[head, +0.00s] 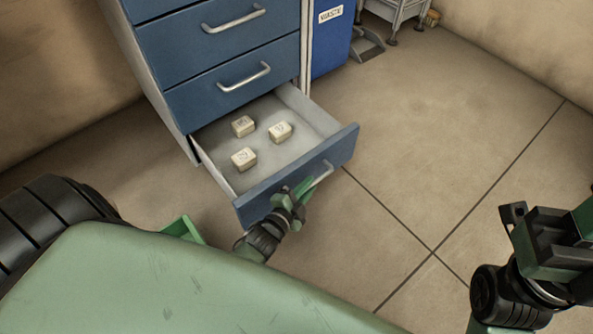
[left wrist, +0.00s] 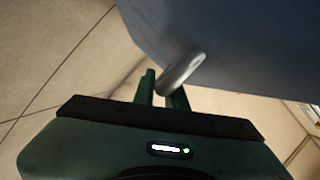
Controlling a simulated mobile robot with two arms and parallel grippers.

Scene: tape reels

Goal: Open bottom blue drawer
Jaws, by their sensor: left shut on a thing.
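The bottom blue drawer (head: 343,148) of the cabinet stands pulled out in the head view, with its inside showing. Several small cream boxes lie in it, one of them (head: 280,131) near the middle. My left gripper (head: 304,188) is at the drawer's front and shut on its silver handle (head: 321,174). In the left wrist view the handle (left wrist: 182,72) passes between the fingers (left wrist: 163,88), close to the blue drawer front (left wrist: 230,40). My right arm shows at the right edge of the head view; its fingertips cannot be made out.
Two closed blue drawers (head: 225,75) with silver handles are above the open one. A blue waste bin (head: 332,42) stands right of the cabinet, with a metal-legged stand (head: 398,12) beyond. The tiled floor (head: 440,150) to the right is clear.

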